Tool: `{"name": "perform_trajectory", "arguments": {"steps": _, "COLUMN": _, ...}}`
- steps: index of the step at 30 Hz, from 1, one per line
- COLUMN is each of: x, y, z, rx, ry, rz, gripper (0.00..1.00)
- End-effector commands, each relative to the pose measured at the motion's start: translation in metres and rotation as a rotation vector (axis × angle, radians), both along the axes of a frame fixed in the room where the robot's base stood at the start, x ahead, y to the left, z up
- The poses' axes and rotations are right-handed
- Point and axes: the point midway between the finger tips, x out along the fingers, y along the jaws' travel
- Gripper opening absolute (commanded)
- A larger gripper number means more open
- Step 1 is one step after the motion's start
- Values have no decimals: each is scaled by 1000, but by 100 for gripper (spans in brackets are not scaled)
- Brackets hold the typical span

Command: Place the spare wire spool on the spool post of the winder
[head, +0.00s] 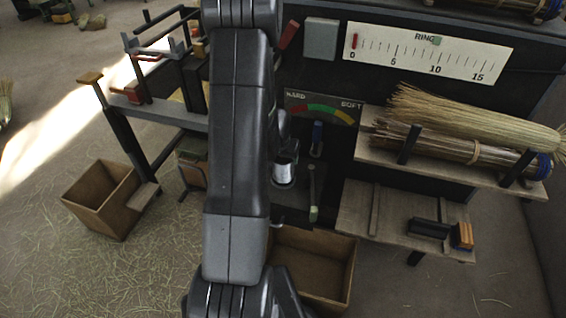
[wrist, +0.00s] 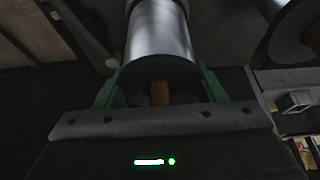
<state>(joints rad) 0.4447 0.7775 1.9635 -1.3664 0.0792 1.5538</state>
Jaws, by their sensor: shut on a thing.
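A silver wire spool (wrist: 160,30) with a dark flange is held between the green fingers of my gripper (wrist: 160,90) in the wrist view. The fingers are shut on its flanged end, where a small brown piece shows at the middle. In the head view a silver spool (head: 284,171) stands upright by the winder, just right of my arm; I cannot tell whether it is the held one. My gripper is not clearly seen there, as my arm covers that area. I cannot make out the spool post.
The winder's gauge (head: 322,110) is behind the spool area. A wooden shelf (head: 375,160) with broom bundles is to the right. Open wooden boxes (head: 105,195) (head: 312,265) stand on the floor. Another rounded, flanged part (wrist: 290,40) is near the held spool, at right in the wrist view.

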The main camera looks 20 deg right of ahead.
Motion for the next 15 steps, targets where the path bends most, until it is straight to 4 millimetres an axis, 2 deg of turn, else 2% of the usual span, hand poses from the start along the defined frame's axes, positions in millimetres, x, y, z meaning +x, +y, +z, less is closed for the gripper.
{"name": "perform_trajectory", "arguments": {"steps": 2, "x": 1, "y": 0, "z": -6, "rx": -2, "ry": -1, "rz": 1, "gripper": 20}}
{"name": "perform_trajectory", "arguments": {"steps": 15, "x": 1, "y": 0, "z": -9, "rx": -1, "ry": -2, "rz": 1, "gripper": 20}}
